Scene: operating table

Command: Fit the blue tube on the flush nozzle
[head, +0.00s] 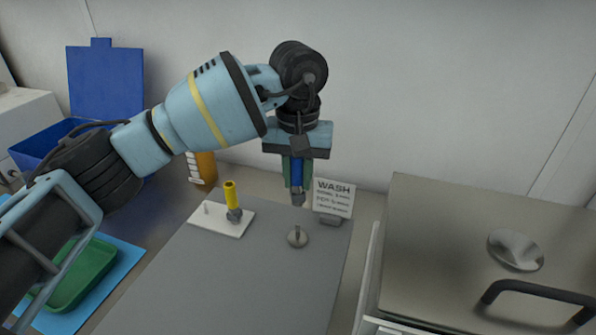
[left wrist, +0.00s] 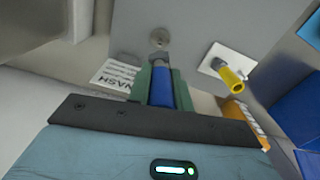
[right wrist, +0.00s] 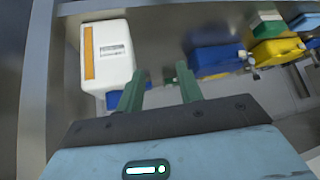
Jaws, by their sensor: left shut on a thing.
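My left gripper (head: 297,183) is shut on the blue tube (head: 297,172) and holds it upright, with its grey lower end down. The flush nozzle (head: 297,236), a small round metal fitting on the grey mat (head: 230,285), lies below the tube, with a visible gap between them. In the left wrist view the blue tube (left wrist: 164,92) sits between the green fingers and the nozzle (left wrist: 159,39) shows beyond its grey end. My right gripper (right wrist: 161,90) shows only in its wrist view, open with nothing between its fingers.
A yellow tube (head: 231,194) stands on a white plate (head: 206,223) with a bare peg. A WASH sign (head: 333,197) stands close behind the nozzle. A metal box with a handle (head: 450,240) is at right. A green tray (head: 82,275) and blue bin (head: 105,85) are at left.

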